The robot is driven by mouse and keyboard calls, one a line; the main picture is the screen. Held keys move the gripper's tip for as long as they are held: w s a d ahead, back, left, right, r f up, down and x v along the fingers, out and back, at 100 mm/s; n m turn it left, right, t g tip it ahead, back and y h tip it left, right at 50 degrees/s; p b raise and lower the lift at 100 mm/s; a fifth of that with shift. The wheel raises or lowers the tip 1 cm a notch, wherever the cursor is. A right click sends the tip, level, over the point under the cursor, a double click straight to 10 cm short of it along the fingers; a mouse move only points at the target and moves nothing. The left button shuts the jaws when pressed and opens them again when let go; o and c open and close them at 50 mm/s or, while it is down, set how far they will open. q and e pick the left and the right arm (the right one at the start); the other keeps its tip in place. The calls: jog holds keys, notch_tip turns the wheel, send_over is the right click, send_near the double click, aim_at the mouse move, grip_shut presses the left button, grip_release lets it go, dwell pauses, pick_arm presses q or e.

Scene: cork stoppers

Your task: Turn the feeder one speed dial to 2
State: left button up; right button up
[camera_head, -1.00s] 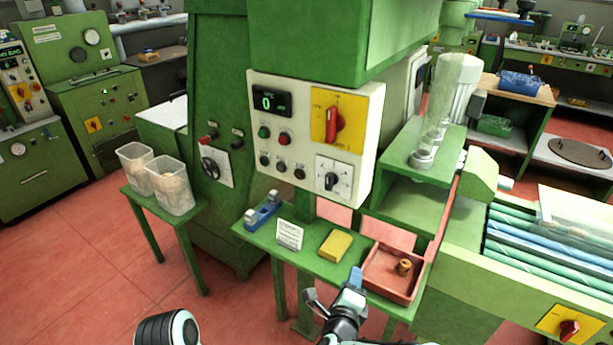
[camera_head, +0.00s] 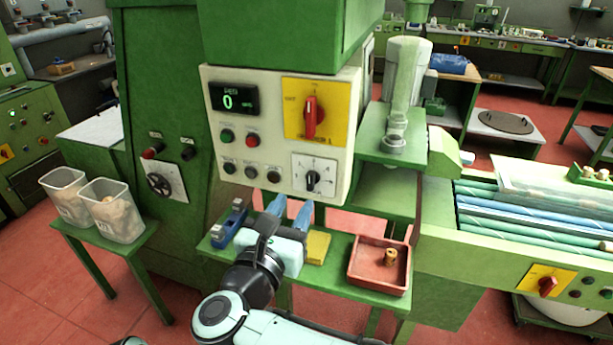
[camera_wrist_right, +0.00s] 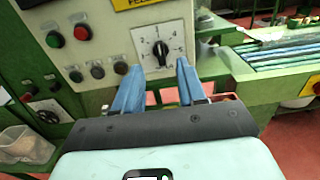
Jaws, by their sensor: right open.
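A black dial (camera_head: 313,180) sits on a white numbered plate at the lower right of the cream control panel (camera_head: 212,135). It also shows in the right wrist view (camera_wrist_right: 160,48), ahead of the fingers. Its label is too small to read, and I cannot tell its exact setting. My right gripper (camera_head: 289,207) is open and empty, its blue fingers pointing up toward the panel. It is below and a little left of the dial in the head view, apart from it. In the wrist view the fingertips (camera_wrist_right: 159,65) lie just below the dial, one to each side. My left gripper is not in view.
A red and yellow switch (camera_head: 311,115) is above the dial. Several buttons (camera_head: 252,139) are to its left. Below stands a small green table with a blue item (camera_head: 229,228), a yellow block (camera_head: 318,246) and a red tray (camera_head: 357,276) holding a cork.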

aim_at(310, 176)
jog(key=p+x, duration=0.1)
jog(key=x, duration=0.8)
jog(key=shift+w+f+p, duration=0.1)
jog(key=shift+w+p, duration=0.2)
jog(key=shift+w, duration=0.05)
grip_shut()
